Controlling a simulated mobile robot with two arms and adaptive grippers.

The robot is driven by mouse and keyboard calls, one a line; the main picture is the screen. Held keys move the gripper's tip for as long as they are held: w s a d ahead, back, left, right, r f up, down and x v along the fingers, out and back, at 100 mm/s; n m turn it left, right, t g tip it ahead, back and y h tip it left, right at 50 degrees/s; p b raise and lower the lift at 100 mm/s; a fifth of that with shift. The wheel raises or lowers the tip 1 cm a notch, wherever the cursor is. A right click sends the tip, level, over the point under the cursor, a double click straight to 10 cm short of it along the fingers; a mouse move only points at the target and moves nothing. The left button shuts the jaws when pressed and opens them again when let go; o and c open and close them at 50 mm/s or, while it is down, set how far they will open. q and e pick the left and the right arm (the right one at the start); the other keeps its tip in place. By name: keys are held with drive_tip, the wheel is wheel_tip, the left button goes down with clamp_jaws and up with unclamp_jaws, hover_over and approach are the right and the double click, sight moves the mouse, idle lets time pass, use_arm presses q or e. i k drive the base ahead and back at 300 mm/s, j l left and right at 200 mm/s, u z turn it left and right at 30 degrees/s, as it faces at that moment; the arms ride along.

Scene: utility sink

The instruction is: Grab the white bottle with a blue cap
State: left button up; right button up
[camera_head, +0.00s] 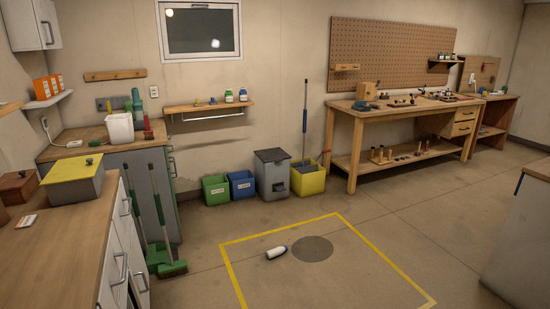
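A white bottle (276,253) lies on its side on the floor, inside a yellow taped outline and beside a round dark floor disc. Its right end looks dark, perhaps a blue cap; it is too small to be sure. On the wall shelf under the window stand two small white bottles: the right one (243,95) has a blue cap or label, the left one (229,96) looks green. Neither of my grippers shows in this view.
The floor around the yellow tape (302,224) is open. Counters stand at the left, with green brooms (166,240) leaning there. Several bins, including a yellow bucket (308,182), line the back wall. A workbench (400,113) is behind and a grey cabinet (522,240) at the right.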

sight(278, 251)
drive_tip(key=i, duration=1.95)
drive_tip(key=l+z, duration=0.05)
drive_tip(key=l, duration=0.05)
